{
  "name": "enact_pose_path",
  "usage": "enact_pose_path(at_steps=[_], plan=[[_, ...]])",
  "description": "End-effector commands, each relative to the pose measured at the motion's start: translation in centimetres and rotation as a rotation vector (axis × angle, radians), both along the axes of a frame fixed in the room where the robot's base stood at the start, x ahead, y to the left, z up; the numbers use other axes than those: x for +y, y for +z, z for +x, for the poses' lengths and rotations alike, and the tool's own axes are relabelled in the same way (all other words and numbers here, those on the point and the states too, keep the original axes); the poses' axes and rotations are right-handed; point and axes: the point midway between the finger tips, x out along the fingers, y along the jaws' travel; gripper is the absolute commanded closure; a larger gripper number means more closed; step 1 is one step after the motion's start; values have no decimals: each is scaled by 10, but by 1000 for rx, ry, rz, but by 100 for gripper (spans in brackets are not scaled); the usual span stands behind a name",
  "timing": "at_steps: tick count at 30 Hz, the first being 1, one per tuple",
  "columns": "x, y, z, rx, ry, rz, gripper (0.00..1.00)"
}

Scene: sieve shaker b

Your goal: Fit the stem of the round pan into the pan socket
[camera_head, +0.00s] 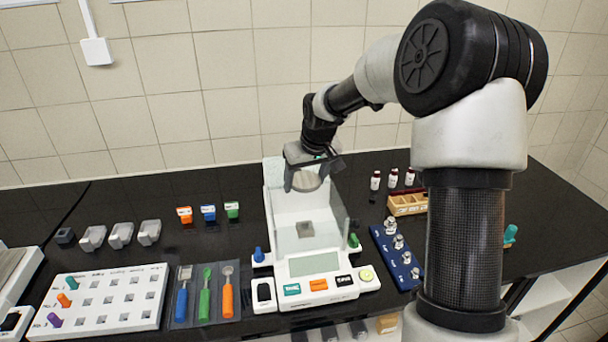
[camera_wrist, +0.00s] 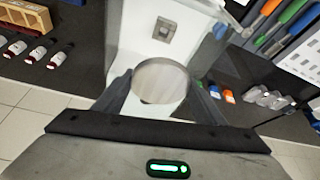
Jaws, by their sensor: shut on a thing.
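The round pan (camera_head: 306,181) is a flat grey metal disc. My gripper (camera_head: 304,172) is shut on it and holds it above the white balance, inside the upper part of its clear glass shield. In the wrist view the round pan (camera_wrist: 160,82) sits between the two fingers of my gripper (camera_wrist: 160,92). Its stem is hidden in both views. The pan socket (camera_head: 305,229) is a small grey square on the balance floor, below the pan and apart from it. The socket also shows in the wrist view (camera_wrist: 165,29), beyond the pan.
The glass shield (camera_head: 277,215) stands close around the space below my gripper. A blue weight holder (camera_head: 398,258) and a wooden block (camera_head: 408,206) stand to the right. Coloured spatulas (camera_head: 204,298) and a white rack (camera_head: 100,300) lie to the left.

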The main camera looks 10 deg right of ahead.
Motion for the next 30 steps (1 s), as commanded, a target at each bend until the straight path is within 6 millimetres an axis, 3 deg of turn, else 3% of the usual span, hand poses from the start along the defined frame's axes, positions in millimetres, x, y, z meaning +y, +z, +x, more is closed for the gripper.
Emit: enact_pose_path(at_steps=[30], plan=[[0, -104, 0, -1, 0, 0, 59]])
